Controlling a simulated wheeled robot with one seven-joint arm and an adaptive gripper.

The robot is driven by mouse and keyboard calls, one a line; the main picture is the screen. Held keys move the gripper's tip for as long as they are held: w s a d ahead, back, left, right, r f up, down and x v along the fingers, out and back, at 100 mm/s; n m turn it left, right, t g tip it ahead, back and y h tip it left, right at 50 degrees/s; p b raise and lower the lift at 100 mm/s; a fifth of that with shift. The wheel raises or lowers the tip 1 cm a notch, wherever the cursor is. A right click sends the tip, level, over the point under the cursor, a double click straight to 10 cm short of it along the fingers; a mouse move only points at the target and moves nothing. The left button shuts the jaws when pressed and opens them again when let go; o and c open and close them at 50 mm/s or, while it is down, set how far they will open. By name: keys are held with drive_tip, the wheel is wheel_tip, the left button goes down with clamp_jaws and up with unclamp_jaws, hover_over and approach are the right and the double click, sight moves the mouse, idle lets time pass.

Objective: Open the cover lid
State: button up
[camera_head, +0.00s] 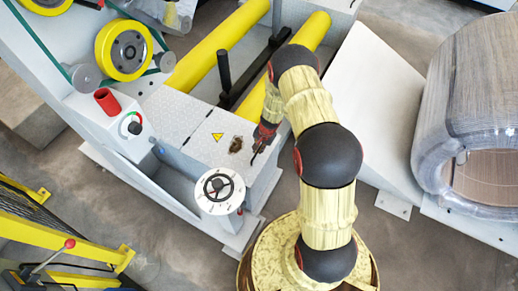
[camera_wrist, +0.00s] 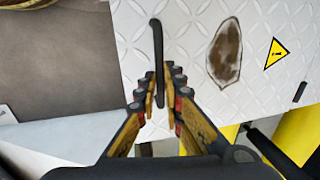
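The cover lid (camera_head: 205,122) is a grey diamond-plate panel with a yellow warning triangle and a brown worn patch. It lies closed and flat on the machine body; it also shows in the wrist view (camera_wrist: 272,85). A thin black bar handle (camera_wrist: 157,55) is near the lid's edge, and it also shows in the head view (camera_head: 254,158). My gripper (camera_wrist: 160,82) is over the handle, its two fingers apart on either side of the bar. A gap shows between the fingers and the bar. In the head view my gripper (camera_head: 260,142) is small and partly hidden.
A round dial handwheel (camera_head: 219,188) stands at the lid's near left corner. A red cylinder (camera_head: 107,101) and a black knob are further left. Yellow rollers (camera_head: 215,45) lie behind the lid. A large wrapped coil (camera_head: 470,110) is at the right. Grey floor is open below.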

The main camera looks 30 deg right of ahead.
clamp_jaws()
idle(0.3)
drive_tip(key=shift+r, duration=0.1)
